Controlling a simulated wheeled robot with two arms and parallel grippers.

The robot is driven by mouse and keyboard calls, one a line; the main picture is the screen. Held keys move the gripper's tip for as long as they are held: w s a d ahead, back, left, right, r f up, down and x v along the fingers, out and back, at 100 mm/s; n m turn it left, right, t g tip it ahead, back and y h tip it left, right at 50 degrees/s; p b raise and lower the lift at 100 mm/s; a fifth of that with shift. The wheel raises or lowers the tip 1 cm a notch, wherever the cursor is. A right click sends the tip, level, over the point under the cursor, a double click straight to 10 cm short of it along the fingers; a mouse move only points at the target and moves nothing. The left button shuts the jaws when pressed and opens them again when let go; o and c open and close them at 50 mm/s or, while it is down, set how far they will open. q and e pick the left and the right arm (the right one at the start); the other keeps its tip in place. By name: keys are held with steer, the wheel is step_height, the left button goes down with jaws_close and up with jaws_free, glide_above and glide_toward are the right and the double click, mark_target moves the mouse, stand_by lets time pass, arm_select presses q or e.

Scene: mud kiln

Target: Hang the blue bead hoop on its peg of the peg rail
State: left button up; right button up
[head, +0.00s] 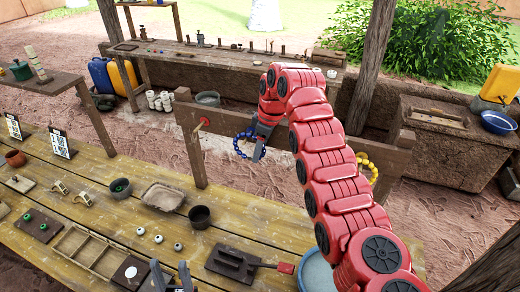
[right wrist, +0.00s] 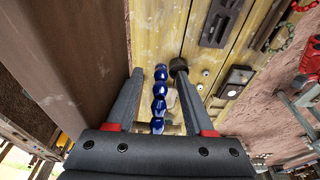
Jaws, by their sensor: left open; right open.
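The blue bead hoop (head: 239,146) is at the front of the wooden peg rail (head: 222,122), beside my right gripper (head: 259,150). In the right wrist view, a string of its blue beads (right wrist: 159,100) runs between the two spread fingers, which are open. The peg behind the hoop is hidden by my gripper, so I cannot tell whether the hoop rests on it. A red peg (head: 204,121) sticks out bare at the rail's left. A yellow bead hoop (head: 369,166) hangs at the right, partly behind my right arm. My left gripper (head: 172,280) is open and empty over the table's front.
The plank table (head: 130,230) carries bowls, a wooden frame (head: 85,252), a dark float with a red handle (head: 235,265) and small beads. A post (head: 195,155) supports the rail's left part. A workbench (head: 230,55) stands behind. The gap between table and rail is open.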

steer(key=shift+s+f, duration=0.2)
steer(key=shift+f, duration=0.15)
steer(key=shift+r, duration=0.25)
steer(key=b+v, duration=0.2)
steer(key=v, duration=0.3)
steer(key=shift+w, duration=0.1)
steer(key=w+p+v, duration=0.1)
steer(key=p+v, duration=0.7)
steer(key=v, duration=0.4)
steer(key=shift+s+r, duration=0.2)
steer(key=shift+s, duration=0.2)
